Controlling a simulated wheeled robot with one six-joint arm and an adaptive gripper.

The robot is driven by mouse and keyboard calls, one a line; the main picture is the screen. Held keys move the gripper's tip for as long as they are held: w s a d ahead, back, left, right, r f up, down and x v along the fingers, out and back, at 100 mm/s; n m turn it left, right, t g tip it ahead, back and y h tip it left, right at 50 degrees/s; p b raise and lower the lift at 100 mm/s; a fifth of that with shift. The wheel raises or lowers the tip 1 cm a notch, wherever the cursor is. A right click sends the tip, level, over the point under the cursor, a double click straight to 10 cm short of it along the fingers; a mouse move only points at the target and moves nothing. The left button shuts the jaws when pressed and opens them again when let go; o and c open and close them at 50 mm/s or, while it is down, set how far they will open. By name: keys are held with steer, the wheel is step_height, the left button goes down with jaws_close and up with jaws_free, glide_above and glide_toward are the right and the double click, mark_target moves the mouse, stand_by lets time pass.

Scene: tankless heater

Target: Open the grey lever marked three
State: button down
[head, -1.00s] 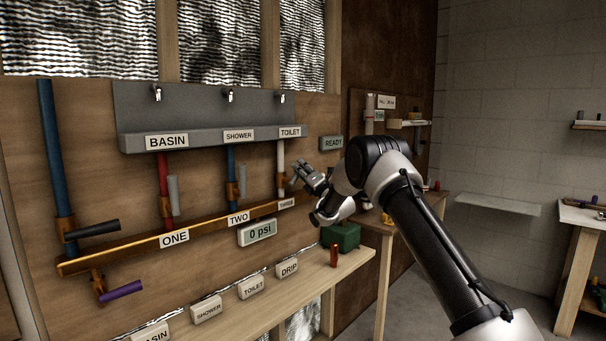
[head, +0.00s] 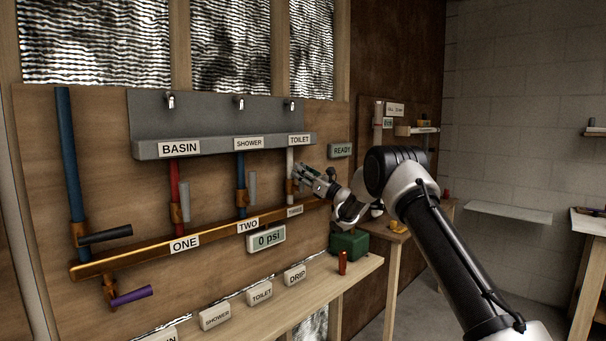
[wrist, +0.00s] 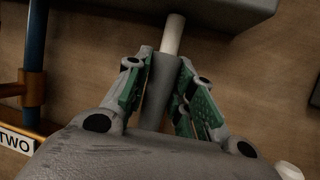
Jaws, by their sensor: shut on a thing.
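The grey lever of valve three (wrist: 159,90) shows in the wrist view, upright between my fingers, with the white pipe (wrist: 173,36) rising behind it. My gripper (wrist: 162,68) is shut on this lever, its green-padded fingers on both sides. In the head view my gripper (head: 301,172) is at the white pipe (head: 290,160), above the small label three (head: 295,211), and its fingers hide most of the lever.
Valves one and two have upright grey levers (head: 184,202) (head: 252,186). A black lever (head: 105,235) and a purple lever (head: 131,297) are at the left. The gauge (head: 266,238) reads 0 psi. A grey trough (head: 225,143) overhangs the valves. A green box (head: 348,244) stands on the bench below.

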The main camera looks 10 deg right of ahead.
steer(key=shift+s+a+f+n+g, duration=0.15)
steer(key=shift+n+g, duration=0.15)
steer(key=shift+n, duration=0.2)
steer(key=c, duration=1.2)
jaws_free()
steer(key=v, duration=1.2)
steer(key=shift+f, duration=0.1)
